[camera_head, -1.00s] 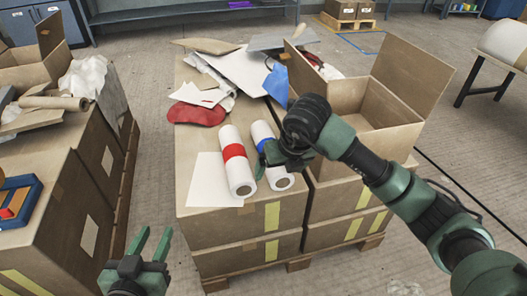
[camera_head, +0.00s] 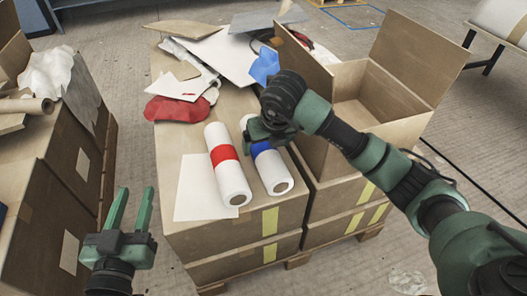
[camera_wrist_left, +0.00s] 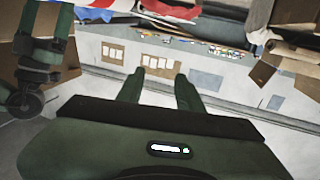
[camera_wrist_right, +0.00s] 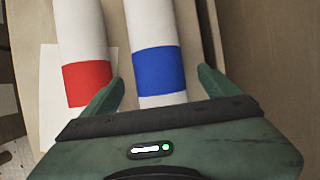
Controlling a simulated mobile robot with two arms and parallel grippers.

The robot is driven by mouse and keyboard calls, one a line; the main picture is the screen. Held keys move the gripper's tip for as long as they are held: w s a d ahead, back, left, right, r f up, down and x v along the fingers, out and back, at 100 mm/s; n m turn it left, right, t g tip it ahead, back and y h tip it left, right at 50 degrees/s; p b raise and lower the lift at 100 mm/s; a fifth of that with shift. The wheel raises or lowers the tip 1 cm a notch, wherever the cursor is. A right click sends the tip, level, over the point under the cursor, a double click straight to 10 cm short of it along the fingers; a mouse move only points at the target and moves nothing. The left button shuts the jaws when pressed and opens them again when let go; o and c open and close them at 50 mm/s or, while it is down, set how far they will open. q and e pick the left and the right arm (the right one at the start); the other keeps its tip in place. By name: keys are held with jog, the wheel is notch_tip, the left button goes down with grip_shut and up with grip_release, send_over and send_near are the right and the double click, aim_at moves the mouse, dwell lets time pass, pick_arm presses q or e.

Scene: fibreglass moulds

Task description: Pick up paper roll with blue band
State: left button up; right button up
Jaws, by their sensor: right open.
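The paper roll with the blue band (camera_head: 271,172) lies on a cardboard box. The paper roll with the red band (camera_head: 232,182) lies beside it on the left. My right gripper (camera_head: 259,138) is open at the blue-banded roll and hides part of it. In the right wrist view the blue band (camera_wrist_right: 158,70) sits between my open right fingers (camera_wrist_right: 160,80), with the left finger in the gap between the rolls. Contact cannot be told. My left gripper (camera_head: 134,208) is open and empty, low at the left, away from the rolls.
A white sheet (camera_head: 197,195) lies left of the rolls. A red bag (camera_head: 174,109), a blue piece (camera_head: 265,66) and loose sheets lie behind them. An open cardboard box (camera_head: 372,95) stands to the right, under my right arm. Another box stack (camera_head: 60,170) stands left across a floor gap.

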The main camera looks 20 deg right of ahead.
aim_at(265, 145)
jog(key=b+x, duration=0.1)
jog(key=x, duration=0.3)
jog(key=shift+w+f, duration=0.2)
jog(key=shift+r, duration=0.1)
grip_shut()
pick_arm(q)
notch_tip(265, 145, up, 7)
jog(key=t+h, duration=0.1)
jog(key=t, duration=0.3)
jog(key=shift+s+d+h, duration=0.35)
jog(key=shift+s+h, duration=0.05)
jog(key=shift+s, duration=0.05)
jog(key=shift+r, duration=0.1)
pick_arm(e)
jog(key=shift+r, duration=0.1)
